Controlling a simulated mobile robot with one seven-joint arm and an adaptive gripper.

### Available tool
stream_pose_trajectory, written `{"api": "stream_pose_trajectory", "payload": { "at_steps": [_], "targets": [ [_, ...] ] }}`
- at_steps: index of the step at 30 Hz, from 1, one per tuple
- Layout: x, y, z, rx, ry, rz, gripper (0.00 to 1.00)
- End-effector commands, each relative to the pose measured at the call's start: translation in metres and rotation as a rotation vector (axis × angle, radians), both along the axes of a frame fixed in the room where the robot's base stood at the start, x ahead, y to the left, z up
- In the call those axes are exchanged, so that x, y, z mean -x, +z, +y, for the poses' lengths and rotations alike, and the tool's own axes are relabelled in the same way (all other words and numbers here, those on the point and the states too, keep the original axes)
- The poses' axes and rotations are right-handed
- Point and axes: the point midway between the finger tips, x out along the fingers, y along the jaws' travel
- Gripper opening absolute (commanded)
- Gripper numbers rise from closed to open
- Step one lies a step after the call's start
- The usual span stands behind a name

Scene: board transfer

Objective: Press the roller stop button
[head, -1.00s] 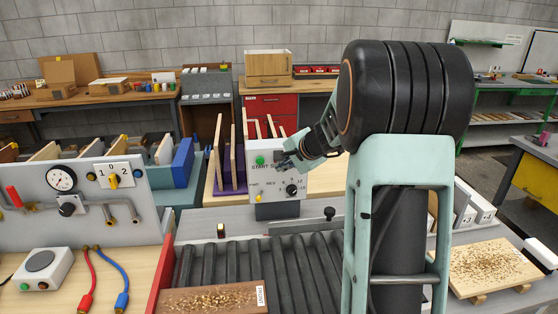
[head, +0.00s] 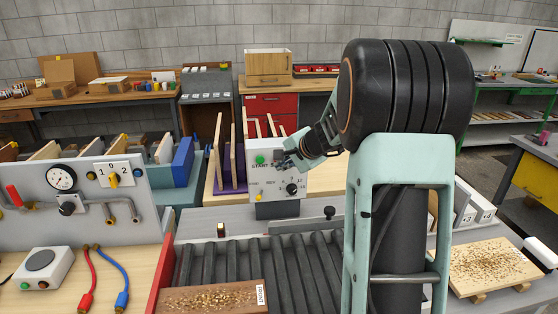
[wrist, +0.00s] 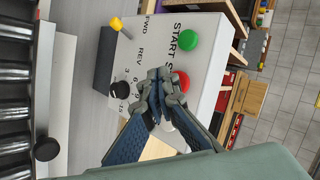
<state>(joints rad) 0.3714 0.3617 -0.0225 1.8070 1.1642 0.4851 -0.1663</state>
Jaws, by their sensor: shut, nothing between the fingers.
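The control box (head: 264,180) is white, upright behind the roller conveyor; it also shows in the wrist view (wrist: 150,50). The green START button (head: 260,160) is clear of my gripper and also shows in the wrist view (wrist: 190,40). The red stop button (wrist: 184,80) is partly hidden behind my fingertips. My gripper (wrist: 160,86) is shut and empty, its tips at the box face right by the red button. I cannot tell whether they touch it or whether it is pressed in. In the head view my gripper (head: 284,163) covers the red button.
The box also has a black speed knob (wrist: 120,94) and a yellow FWD/REV lever (wrist: 116,23). The roller conveyor (head: 250,258) carries a brown board (head: 190,299) at its front. A gauge panel (head: 85,200) stands left. Upright boards (head: 218,150) stand behind the box.

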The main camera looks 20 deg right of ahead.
Motion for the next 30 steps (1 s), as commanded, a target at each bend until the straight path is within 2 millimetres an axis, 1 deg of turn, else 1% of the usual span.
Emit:
{"api": "stream_pose_trajectory", "payload": {
  "at_steps": [8,16,30],
  "targets": [
    [-0.0009,-0.0001,-0.0001,0.0,0.0,0.0,0.0],
    [-0.0085,-0.0005,-0.0015,0.0,0.0,0.0,0.0],
    [-0.0098,0.0001,-0.002,0.0,0.0,0.0,0.0]
  ]
}}
